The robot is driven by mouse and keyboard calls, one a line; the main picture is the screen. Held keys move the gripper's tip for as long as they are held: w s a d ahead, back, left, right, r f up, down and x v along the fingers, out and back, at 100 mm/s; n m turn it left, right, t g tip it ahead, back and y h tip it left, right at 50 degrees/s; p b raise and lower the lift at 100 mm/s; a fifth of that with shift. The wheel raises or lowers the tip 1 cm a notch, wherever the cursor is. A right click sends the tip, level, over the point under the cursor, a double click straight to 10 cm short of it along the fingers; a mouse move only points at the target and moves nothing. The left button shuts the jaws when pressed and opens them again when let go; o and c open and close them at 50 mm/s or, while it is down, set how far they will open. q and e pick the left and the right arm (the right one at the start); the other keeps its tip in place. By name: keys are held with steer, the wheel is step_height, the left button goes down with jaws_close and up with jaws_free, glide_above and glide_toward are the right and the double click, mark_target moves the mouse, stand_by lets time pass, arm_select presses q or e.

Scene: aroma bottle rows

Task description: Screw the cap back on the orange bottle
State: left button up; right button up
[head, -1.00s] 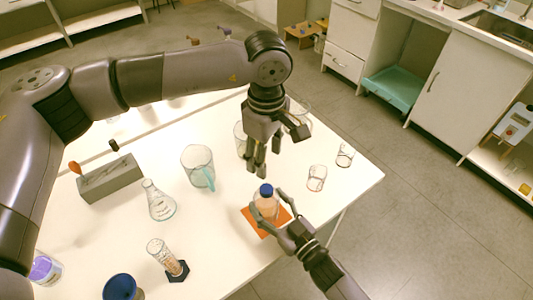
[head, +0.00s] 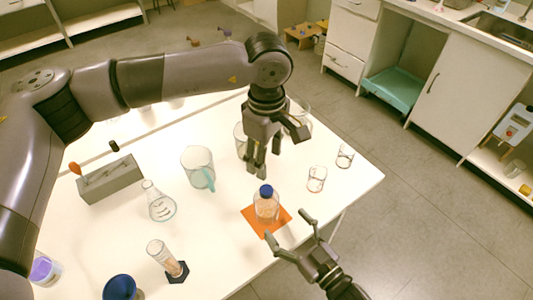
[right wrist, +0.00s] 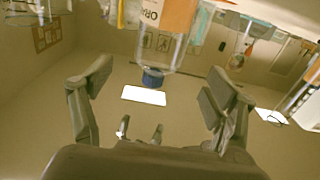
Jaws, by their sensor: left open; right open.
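The orange bottle (head: 266,207) stands upright on an orange mat (head: 250,218) near the table's front edge. A blue cap (head: 266,191) sits on its top; I cannot tell how tightly. My left gripper (head: 258,168) is open and empty, pointing down above and behind the bottle, apart from the cap. My right gripper (head: 288,228) is open and empty at the front, its fingers spread toward the bottle without touching it. In the right wrist view the bottle (right wrist: 155,35) appears upside down beyond the spread fingers, with its blue cap (right wrist: 153,77) and part of a label showing.
Two small beakers (head: 316,179) (head: 345,156) stand right of the bottle. A large beaker (head: 198,168), a flask (head: 160,203) and a cylinder (head: 165,258) stand to its left. A grey block (head: 110,180) is farther left. The table's front edge lies close to the mat.

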steer(key=shift+v, duration=2.2)
